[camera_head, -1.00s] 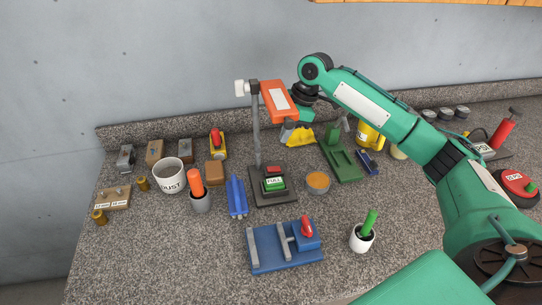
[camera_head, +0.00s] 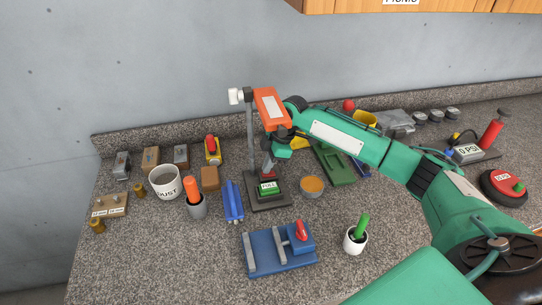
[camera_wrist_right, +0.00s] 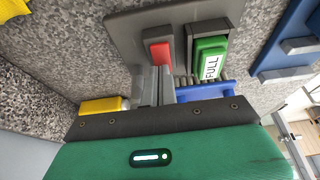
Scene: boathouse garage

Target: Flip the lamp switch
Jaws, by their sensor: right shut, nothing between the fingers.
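The lamp has a dark base plate (camera_head: 270,204), a grey pole (camera_head: 250,135) and a white head (camera_head: 236,96) at the top. On its base is a switch with a green part (camera_head: 268,188) marked "FULL" and a red part, which also show in the right wrist view as the green part (camera_wrist_right: 211,60) and the red part (camera_wrist_right: 160,54). My right gripper (camera_head: 268,166) is shut and empty, just above the red part. Its grey fingertips (camera_wrist_right: 155,78) appear close to the red part; I cannot tell if they touch. My left gripper is not in view.
A blue holder (camera_head: 233,202), an orange-handled tool in a grey cup (camera_head: 196,207) and a dust cup (camera_head: 165,182) stand left of the lamp. An amber-filled bowl (camera_head: 312,187) is close right, a blue fixture (camera_head: 270,254) in front. Bare counter lies at front left.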

